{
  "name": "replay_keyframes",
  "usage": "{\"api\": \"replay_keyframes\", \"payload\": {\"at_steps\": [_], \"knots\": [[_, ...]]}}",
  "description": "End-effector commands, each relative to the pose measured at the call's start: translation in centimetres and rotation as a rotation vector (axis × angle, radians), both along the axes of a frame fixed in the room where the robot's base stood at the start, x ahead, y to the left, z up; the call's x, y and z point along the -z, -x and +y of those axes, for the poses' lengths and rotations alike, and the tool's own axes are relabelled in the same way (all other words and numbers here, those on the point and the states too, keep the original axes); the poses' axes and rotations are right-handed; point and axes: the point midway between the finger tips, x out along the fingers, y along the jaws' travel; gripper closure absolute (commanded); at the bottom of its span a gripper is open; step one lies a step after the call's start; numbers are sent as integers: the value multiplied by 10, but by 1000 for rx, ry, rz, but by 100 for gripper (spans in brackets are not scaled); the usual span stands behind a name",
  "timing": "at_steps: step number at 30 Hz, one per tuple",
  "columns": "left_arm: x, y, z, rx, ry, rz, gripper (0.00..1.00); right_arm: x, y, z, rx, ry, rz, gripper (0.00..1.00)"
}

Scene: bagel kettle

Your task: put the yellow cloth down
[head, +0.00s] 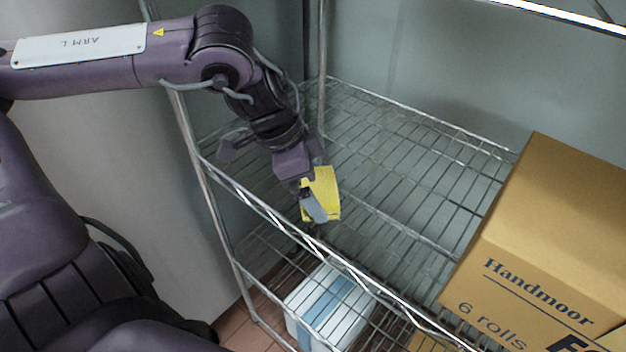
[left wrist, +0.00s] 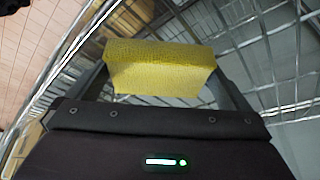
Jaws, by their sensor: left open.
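The yellow cloth (head: 323,193) is a folded block at my left gripper (head: 312,200), over the front left part of the wire shelf (head: 400,190). In the left wrist view the cloth (left wrist: 160,68) lies between the two fingers of my left gripper (left wrist: 165,80). The jaws are open, with the fingers at either end of the cloth. I cannot tell whether the cloth rests on the wires or touches a finger. My right gripper does not show in either view.
A large cardboard box (head: 545,240) stands on the right of the shelf. A white and blue box (head: 333,300) sits on a lower level. A metal post (head: 205,180) rises at the shelf's front left. The wires between the cloth and the cardboard box are bare.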

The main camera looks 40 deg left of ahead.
Motion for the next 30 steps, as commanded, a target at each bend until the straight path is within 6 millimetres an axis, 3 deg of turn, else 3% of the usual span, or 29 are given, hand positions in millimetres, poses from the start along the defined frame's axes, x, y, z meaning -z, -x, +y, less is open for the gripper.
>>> {"api": "replay_keyframes", "payload": {"at_steps": [2, 18, 30], "knots": [[1, 0, 0, 0, 1, -1, 0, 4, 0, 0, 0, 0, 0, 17], [-68, 18, 20, -1, -1, -3, 0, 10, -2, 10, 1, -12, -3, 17], [-72, 20, 22, 0, 1, 1, 0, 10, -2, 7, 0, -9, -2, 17]]}}
